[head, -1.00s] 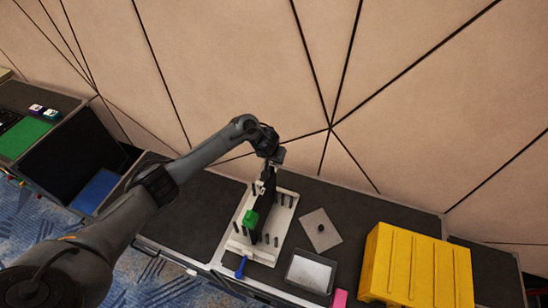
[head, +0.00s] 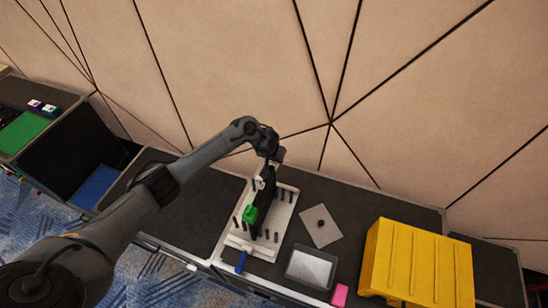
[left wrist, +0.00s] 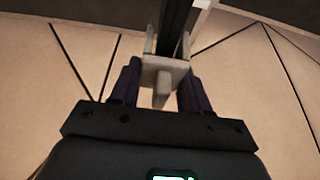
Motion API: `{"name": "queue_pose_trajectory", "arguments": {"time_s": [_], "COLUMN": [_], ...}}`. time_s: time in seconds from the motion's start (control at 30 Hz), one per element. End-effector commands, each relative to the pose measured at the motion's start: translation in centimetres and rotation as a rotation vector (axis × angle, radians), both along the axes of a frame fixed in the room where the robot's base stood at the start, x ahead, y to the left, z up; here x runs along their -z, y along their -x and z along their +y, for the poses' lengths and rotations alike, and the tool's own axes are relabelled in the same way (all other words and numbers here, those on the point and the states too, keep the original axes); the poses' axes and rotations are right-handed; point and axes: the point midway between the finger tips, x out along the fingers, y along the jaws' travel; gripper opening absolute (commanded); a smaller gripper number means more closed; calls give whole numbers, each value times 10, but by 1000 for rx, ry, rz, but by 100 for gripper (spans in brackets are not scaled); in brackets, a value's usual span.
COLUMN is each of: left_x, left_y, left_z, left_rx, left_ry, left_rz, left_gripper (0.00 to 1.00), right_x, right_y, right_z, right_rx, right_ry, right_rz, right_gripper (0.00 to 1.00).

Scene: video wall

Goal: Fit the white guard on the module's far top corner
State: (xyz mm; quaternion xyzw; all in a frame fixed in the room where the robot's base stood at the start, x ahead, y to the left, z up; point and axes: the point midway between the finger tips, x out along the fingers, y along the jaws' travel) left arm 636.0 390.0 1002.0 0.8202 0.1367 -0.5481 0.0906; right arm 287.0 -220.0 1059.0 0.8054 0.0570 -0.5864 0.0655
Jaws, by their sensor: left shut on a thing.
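The module is a thin dark upright panel (head: 264,198) on a white stand (head: 284,212) with dark pegs. A green guard (head: 250,214) sits at its near end. My left gripper (head: 268,174) is over the module's far end, and dark parts blend there. In the left wrist view my left gripper (left wrist: 160,84) is shut on the white guard (left wrist: 163,72). The guard's two prongs stand on either side of the module's dark edge (left wrist: 176,25). I cannot tell whether the guard is fully seated. My right gripper is not in view.
A grey plate with a black knob (head: 320,226), a grey tray (head: 310,268), a pink block (head: 340,294) and a yellow crate (head: 418,262) stand to the right. A blue-handled tool (head: 242,262) is at the stand's front. The panelled wall rises close behind.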

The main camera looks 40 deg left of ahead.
Motion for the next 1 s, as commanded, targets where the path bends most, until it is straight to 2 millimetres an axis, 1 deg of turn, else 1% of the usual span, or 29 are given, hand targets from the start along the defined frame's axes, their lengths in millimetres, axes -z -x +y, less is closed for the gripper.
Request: {"name": "queue_pose_trajectory", "arguments": {"time_s": [0.37, 1.0], "left_x": [1, 8], "left_y": [0, 0], "left_z": [0, 0], "left_rx": [0, 0], "left_ry": [0, 0], "left_rz": [0, 0], "left_gripper": [17, 17], "right_x": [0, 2], "right_y": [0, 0], "right_z": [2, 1], "right_rx": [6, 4], "right_ry": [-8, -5], "right_rz": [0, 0], "right_gripper": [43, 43]}}
